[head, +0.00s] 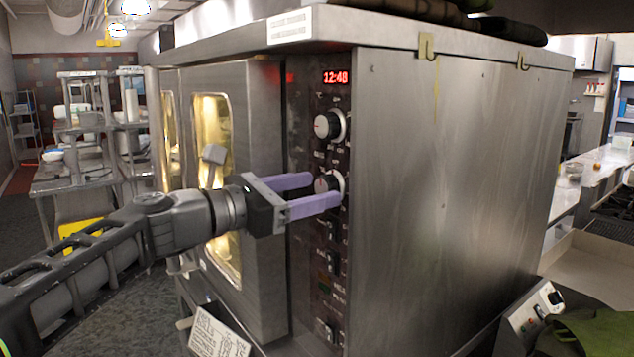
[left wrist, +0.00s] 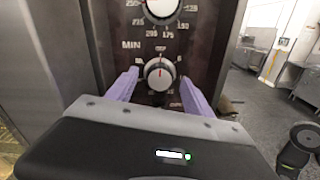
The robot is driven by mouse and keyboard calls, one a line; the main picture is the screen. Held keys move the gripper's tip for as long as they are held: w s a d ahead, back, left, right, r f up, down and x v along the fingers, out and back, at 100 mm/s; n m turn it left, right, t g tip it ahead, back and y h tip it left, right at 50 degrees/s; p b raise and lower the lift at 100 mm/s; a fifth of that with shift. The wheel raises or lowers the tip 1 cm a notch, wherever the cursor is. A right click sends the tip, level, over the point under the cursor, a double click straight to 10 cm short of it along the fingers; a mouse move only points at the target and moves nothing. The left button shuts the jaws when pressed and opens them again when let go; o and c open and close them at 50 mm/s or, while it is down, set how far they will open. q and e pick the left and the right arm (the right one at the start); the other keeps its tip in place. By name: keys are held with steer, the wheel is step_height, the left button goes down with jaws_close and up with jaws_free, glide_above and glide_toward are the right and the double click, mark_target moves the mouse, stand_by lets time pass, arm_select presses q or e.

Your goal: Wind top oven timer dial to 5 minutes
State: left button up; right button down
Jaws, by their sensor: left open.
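The top oven (head: 450,190) is a steel box with a dark control panel facing left. The timer dial (head: 328,184) is the lower of two round knobs, under a temperature dial (head: 328,125) and a red clock reading 12:48. In the left wrist view the timer dial (left wrist: 159,74), silver with a red pointer line, sits below the word MIN, its line pointing up near OFF. My left gripper (head: 325,190) is open, its purple fingers on either side of the timer dial; I cannot tell whether they touch it. My right gripper is not in view.
The oven door (head: 222,180) with a lit window is left of the panel. Small switches (head: 332,262) sit below the dial. A white printed card (head: 218,335) is at the lower front. Steel racks (head: 95,150) stand at the far left.

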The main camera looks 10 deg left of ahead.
arm_select(q)
steer(key=shift+w+d, duration=0.45)
steer(key=shift+w, duration=0.1)
jaws_close()
stand_by(0.4)
